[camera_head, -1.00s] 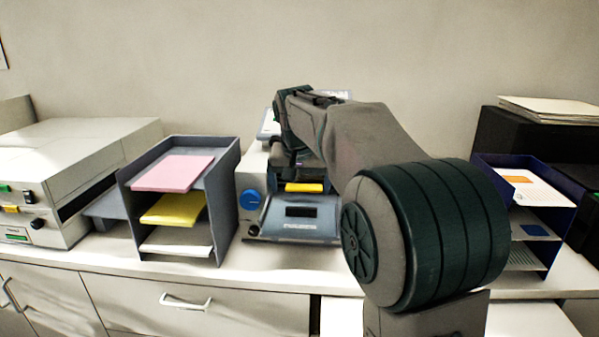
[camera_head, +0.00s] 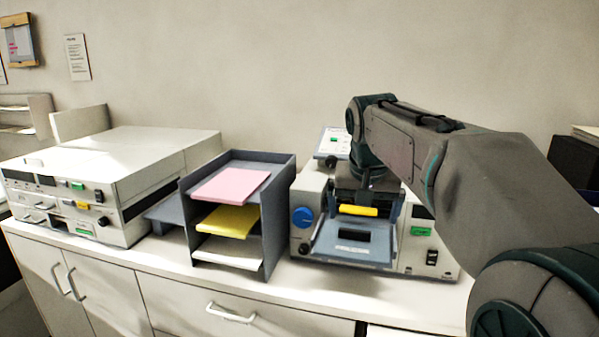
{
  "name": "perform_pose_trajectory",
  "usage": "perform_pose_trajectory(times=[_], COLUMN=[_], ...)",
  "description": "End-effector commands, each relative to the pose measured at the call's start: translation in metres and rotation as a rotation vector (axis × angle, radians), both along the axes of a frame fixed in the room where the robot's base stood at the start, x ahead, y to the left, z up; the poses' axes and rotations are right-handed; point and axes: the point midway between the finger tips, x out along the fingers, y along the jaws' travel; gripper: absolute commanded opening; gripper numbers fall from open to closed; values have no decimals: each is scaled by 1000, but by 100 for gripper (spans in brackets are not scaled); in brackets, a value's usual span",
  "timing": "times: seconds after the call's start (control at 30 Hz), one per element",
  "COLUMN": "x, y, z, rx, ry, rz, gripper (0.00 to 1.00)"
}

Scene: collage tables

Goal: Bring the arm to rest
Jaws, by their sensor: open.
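My arm reaches in from the lower right of the head view. Its end, my gripper (camera_head: 372,192), points down at the front of the grey-white machine with a blue knob (camera_head: 305,230). The gripper is open, and I see nothing held in it. Its fingertips are small and dark against the machine, so I cannot tell whether they touch it. A yellow bar (camera_head: 358,210) shows just below the gripper, above the machine's blue-grey front tray (camera_head: 350,252). My forearm hides part of the machine's right side.
A grey tray rack (camera_head: 270,222) with pink, yellow and white paper stands left of the machine. A larger white device (camera_head: 150,165) stands farther left. All are on a white counter (camera_head: 290,287) with drawers. Open air lies above the rack. A dark box (camera_head: 573,160) is at the right.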

Motion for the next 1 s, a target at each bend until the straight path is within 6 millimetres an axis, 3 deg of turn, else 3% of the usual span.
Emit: perform_pose_trajectory(times=[0.03,0.4,0.6,0.8,1.0], x=[-19,-138,-193,-221,-224], y=[-1,0,2,3,3], z=[-8,-87,-135,-162,-165], rx=[2,4,2,-1,-2], ry=[4,28,37,41,42], rz=[17,154,212,239,243], gripper=[98,98,98,98,98])
